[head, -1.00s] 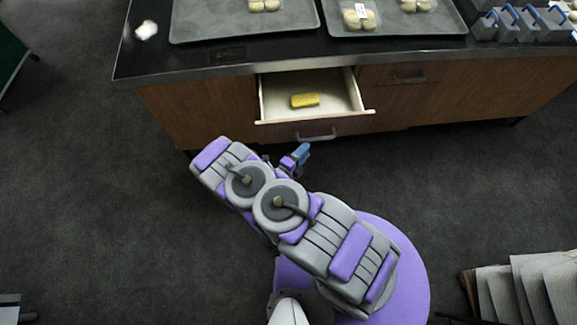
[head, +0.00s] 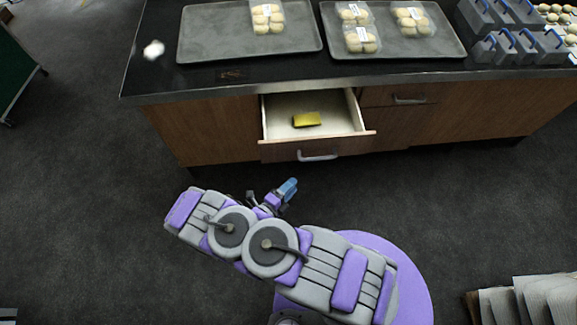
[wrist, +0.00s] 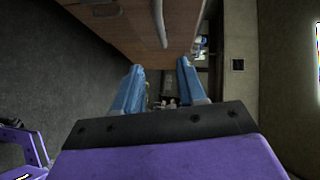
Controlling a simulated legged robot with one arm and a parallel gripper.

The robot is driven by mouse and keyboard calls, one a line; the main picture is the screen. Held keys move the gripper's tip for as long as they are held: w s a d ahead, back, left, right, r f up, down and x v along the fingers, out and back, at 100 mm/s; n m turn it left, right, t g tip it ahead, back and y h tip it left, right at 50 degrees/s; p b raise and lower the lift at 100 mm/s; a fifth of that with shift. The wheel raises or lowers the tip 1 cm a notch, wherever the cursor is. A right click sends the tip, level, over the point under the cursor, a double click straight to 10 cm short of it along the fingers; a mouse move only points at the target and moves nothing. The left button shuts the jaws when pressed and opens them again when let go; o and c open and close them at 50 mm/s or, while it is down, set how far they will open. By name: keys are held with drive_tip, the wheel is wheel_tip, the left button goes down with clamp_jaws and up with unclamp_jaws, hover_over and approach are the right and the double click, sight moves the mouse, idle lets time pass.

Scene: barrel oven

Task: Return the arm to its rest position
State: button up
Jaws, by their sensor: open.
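My arm is folded in front of my body in the head view. My gripper (head: 287,190) is in front of the cabinet, apart from the open drawer. In the wrist view my gripper (wrist: 160,88) shows two blue fingers spread apart with nothing between them. The drawer (head: 352,112) is pulled open, and a yellow block-like item (head: 307,119) lies inside it. The drawer handle (head: 318,156) is on its front face.
The black counter (head: 150,80) carries two grey trays (head: 200,40) with packs of round buns. Grey holders with blue handles (head: 495,48) stand at the right. A white lump (head: 154,50) lies at the left. Stacked sheets (head: 530,303) are at lower right. Dark floor is clear between.

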drive_tip(key=w+a+r+n+g+y, duration=0.25)
drive_tip(key=w+a+y, duration=0.2)
drive_tip(key=a, duration=0.25)
drive_tip(key=w+a+r+n+g+y, duration=0.1)
drive_tip(key=w+a+r+g+y, duration=0.15)
drive_tip(key=w+a+y, duration=0.35)
drive_tip(key=a+r+n+g+y, duration=0.35)
drive_tip(key=r+n, duration=0.45)
drive_tip(key=r, duration=1.2)
drive_tip(key=s+d+r+n+g+y, duration=0.1)
drive_tip(key=s+d+r+n+g, duration=0.1)
drive_tip(key=s+d+r+n, duration=0.7)
drive_tip(key=s+d+r+n+g+h, duration=0.1)
drive_tip(key=s+d+r+n, duration=0.1)
drive_tip(key=s+d+r, duration=0.3)
drive_tip(key=s+d+r+n+g+h, duration=0.2)
drive_tip(key=s+d+r, duration=0.3)
drive_tip(key=s+d, duration=0.8)
drive_tip(key=s, duration=0.6)
drive_tip(key=shift+r+h, duration=0.3)
drive_tip(key=shift+r, duration=0.1)
